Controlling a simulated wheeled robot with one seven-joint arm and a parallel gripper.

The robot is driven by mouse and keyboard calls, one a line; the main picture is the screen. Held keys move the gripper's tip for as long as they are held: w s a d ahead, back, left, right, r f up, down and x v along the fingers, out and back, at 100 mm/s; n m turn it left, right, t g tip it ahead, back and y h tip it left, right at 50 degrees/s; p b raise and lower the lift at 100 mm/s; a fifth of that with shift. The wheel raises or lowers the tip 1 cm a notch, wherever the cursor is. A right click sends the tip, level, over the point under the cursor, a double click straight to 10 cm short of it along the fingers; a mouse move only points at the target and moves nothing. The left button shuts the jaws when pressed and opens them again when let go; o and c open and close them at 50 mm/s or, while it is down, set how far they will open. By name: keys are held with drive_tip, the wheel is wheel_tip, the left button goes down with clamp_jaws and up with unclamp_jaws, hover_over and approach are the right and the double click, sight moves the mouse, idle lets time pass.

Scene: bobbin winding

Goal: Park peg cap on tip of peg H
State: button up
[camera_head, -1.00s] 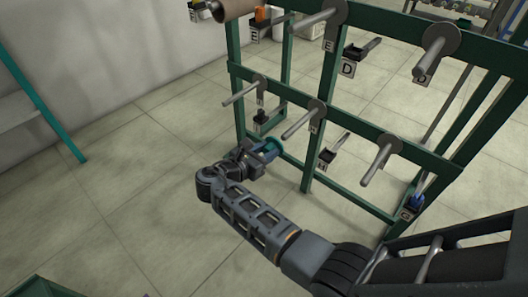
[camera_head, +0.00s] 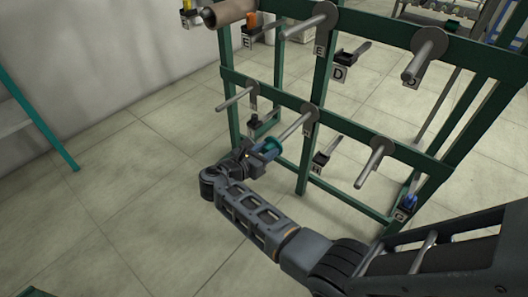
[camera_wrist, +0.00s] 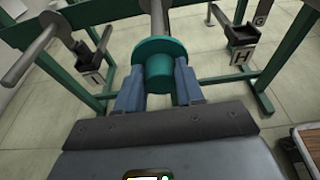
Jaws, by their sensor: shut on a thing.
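The peg cap is a teal flanged piece (camera_head: 265,150), seen large in the wrist view (camera_wrist: 160,52). My gripper (camera_head: 256,156) is shut on its narrow end, with one blue-grey finger on each side in the wrist view (camera_wrist: 160,82). The cap's flange faces the tip of the middle lower-row peg (camera_head: 293,130), a grey rod that shows right behind the cap in the wrist view (camera_wrist: 158,16). The cap hides the rod's tip, so I cannot tell whether they touch. A black holder labelled H (camera_wrist: 240,48) hangs near this peg; the peg's own label is too small to read.
The green rack (camera_head: 348,127) carries other bare pegs, left (camera_head: 235,98) and right (camera_head: 369,165) of the middle one. An upper peg holds a brown roll (camera_head: 230,12). Black holders hang beneath.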

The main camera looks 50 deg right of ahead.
drive_tip(key=shift+d, duration=0.9)
drive_tip(key=shift+d, duration=0.2)
idle(0.3)
drive_tip(key=o, duration=1.2)
drive_tip(key=shift+o, duration=0.2)
drive_tip(key=shift+a, duration=0.1)
drive_tip(key=shift+p+v, duration=1)
drive_tip(key=shift+v, duration=2.8)
